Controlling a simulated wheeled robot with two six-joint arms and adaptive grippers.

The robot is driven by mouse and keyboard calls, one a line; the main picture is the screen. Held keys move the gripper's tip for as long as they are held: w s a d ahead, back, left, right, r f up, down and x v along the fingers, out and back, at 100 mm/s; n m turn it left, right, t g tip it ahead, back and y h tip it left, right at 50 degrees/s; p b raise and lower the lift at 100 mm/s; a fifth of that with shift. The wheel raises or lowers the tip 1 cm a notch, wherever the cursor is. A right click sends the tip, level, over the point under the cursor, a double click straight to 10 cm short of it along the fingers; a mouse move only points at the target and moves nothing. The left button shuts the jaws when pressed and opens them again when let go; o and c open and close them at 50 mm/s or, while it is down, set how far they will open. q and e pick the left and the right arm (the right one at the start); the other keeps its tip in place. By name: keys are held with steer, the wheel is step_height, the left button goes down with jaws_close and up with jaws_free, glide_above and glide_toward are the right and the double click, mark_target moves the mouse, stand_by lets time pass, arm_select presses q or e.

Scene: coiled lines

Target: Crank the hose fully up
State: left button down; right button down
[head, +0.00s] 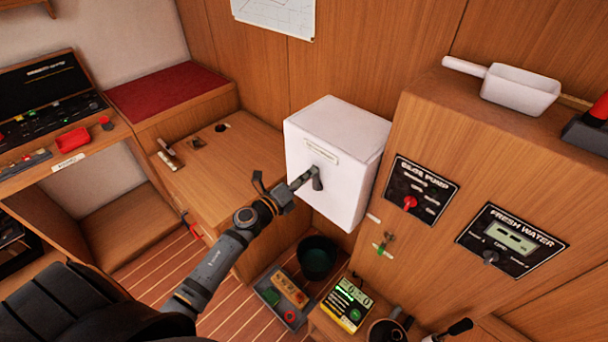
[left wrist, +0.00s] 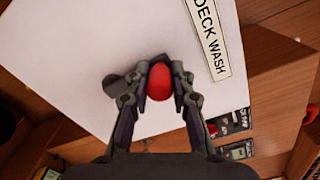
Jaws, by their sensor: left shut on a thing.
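A white box (head: 338,150) is mounted on the wood panelling in the middle of the head view. Its label reads DECK WASH in the left wrist view (left wrist: 210,35). A short dark crank arm (head: 317,180) sits on its front face. My left gripper (head: 298,182) reaches this crank from the lower left. In the left wrist view its fingers (left wrist: 160,88) are shut on a red knob (left wrist: 160,82), with the dark crank arm (left wrist: 112,86) partly showing behind the left finger. The hose itself is not visible.
A wooden cabinet with a bilge pump panel (head: 421,188) and a fresh water panel (head: 511,242) stands right of the box. A white scoop (head: 519,90) lies on top. Below are a dark bucket (head: 317,257) and a grey tray (head: 262,288). A wooden counter (head: 215,165) is at left.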

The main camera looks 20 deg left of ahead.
arm_select(q)
steer(key=shift+d+r, duration=0.15)
steer(key=shift+r, duration=0.1)
steer(key=c, duration=1.4)
jaws_free()
steer(key=shift+c, duration=0.2)
steer(key=o, duration=0.3)
steer(key=shift+d+f, duration=0.1)
steer(key=shift+d, duration=0.05)
steer(key=shift+s+a+f, duration=0.15)
steer(key=shift+s+a, duration=0.1)
steer(key=shift+s, duration=0.2)
steer(key=v, duration=0.6)
steer(key=shift+s, duration=0.25)
steer(key=shift+a, duration=0.1)
